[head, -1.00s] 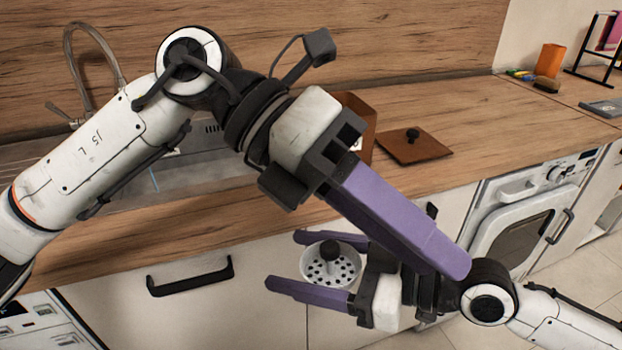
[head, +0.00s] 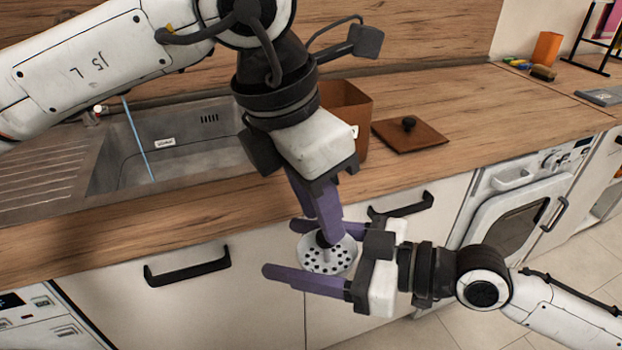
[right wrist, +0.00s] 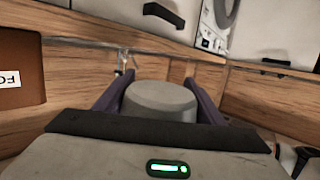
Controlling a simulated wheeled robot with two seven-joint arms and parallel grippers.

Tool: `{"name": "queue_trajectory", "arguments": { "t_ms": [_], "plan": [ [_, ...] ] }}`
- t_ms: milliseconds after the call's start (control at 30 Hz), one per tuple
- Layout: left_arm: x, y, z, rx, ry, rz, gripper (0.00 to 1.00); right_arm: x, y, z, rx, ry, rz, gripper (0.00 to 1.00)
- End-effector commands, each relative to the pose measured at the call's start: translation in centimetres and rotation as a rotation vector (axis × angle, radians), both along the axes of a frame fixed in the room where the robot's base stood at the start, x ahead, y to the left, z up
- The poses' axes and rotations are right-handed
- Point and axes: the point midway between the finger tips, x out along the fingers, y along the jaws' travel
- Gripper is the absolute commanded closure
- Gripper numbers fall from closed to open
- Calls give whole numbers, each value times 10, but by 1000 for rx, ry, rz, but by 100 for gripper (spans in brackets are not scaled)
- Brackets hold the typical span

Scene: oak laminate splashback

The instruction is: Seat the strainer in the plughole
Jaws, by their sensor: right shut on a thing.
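The strainer (head: 327,258) is a pale round basket with dark holes and a black knob, upright in front of the cabinets. My right gripper (head: 283,252) is shut on its sides, one purple finger on either side. In the right wrist view, a grey round body (right wrist: 162,100), apparently the strainer's underside, sits between the fingers. My left gripper (head: 328,238) points down from above, fingertips at the knob and partly covering it. I cannot tell whether it grips the knob. The steel sink (head: 185,135) is at the left; its plughole is not visible.
A brown box (head: 345,105) stands on the wooden worktop (head: 470,110) right of the sink, beside a brown lid (head: 410,137) with a black knob. Drawer handles (head: 188,268) stick out below the worktop. A thin blue line (head: 135,135) crosses the sink.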

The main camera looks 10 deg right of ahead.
Motion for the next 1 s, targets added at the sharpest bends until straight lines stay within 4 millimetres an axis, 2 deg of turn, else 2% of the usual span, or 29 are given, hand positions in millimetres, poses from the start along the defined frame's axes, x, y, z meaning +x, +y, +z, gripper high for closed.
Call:
{"name": "queue_trajectory", "arguments": {
  "t_ms": [100, 300, 433, 700, 733, 900, 933, 1000],
  "plan": [
    [2, -5, -22, 0, 3, -1, 71, 0, 0, 0, 1, 0, 0, 67],
    [5, -12, -44, -2, 0, 0, 71, 0, 0, 0, 1, 0, 0, 67],
    [6, -13, -51, -2, 1, -1, 71, 0, 0, 0, 1, 0, 0, 67],
    [6, -14, -53, -1, 0, -1, 71, 0, 0, 0, 1, 0, 0, 67],
    [6, -14, -53, -1, 0, -1, 73, 0, 0, 0, 1, 0, 0, 67],
    [6, -14, -52, -3, 1, -1, 100, 0, 0, 1, 1, 0, 0, 67],
    [6, -14, -52, -3, 1, -1, 100, 0, 0, 1, 1, 0, 0, 35],
    [6, -14, -52, -3, 1, -1, 100, 0, 0, 1, 1, 0, 0, 24]
  ]
}}
